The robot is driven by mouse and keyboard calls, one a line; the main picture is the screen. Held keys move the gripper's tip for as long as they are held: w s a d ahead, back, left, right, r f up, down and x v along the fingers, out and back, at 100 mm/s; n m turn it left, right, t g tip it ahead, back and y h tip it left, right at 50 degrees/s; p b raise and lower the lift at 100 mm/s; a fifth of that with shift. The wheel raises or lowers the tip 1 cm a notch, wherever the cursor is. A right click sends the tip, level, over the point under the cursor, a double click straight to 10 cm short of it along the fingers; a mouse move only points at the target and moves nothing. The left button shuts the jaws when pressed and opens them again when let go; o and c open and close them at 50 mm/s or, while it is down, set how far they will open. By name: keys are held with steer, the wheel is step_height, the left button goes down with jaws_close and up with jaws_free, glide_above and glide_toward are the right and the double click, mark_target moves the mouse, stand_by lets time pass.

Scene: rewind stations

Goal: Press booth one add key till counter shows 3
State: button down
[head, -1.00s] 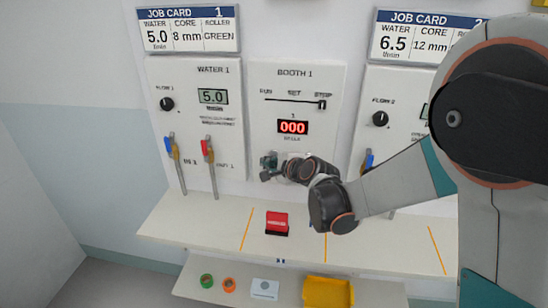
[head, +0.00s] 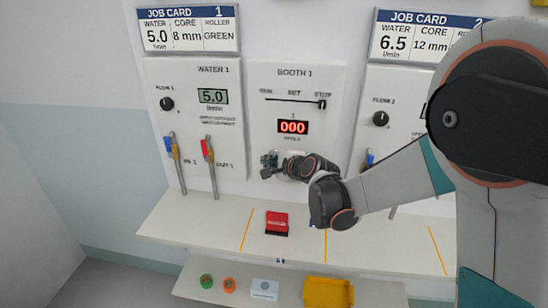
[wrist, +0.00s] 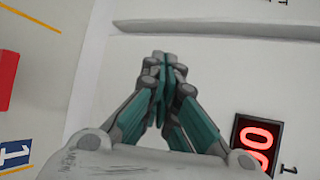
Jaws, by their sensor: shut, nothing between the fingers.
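The booth one panel (head: 327,85) is a white board on the back wall. Its red counter (head: 293,127) reads 000, and part of that display shows at the lower right of the wrist view (wrist: 257,144). My gripper (head: 268,166) is at the lower part of this panel, below the counter. In the wrist view its fingers (wrist: 161,62) are together and empty, pointing at the white panel. The add key is not visible; my gripper and wrist cover that area, so I cannot tell whether the fingertips touch it.
Above the counter is a slider (head: 322,104) at the STOP end. The water 1 panel (head: 233,135) with two levers (head: 208,150) is to the left. A red block (head: 277,222) lies on the shelf (head: 195,222). A yellow tray (head: 328,291) sits lower down.

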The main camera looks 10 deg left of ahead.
steer(key=shift+w, duration=0.4)
stand_by(0.5)
steer(key=shift+s, duration=0.8)
steer(key=s, duration=0.5)
steer(key=shift+a+b, duration=0.1)
steer(key=shift+b, duration=0.25)
steer(key=shift+s, duration=0.1)
stand_by(1.8)
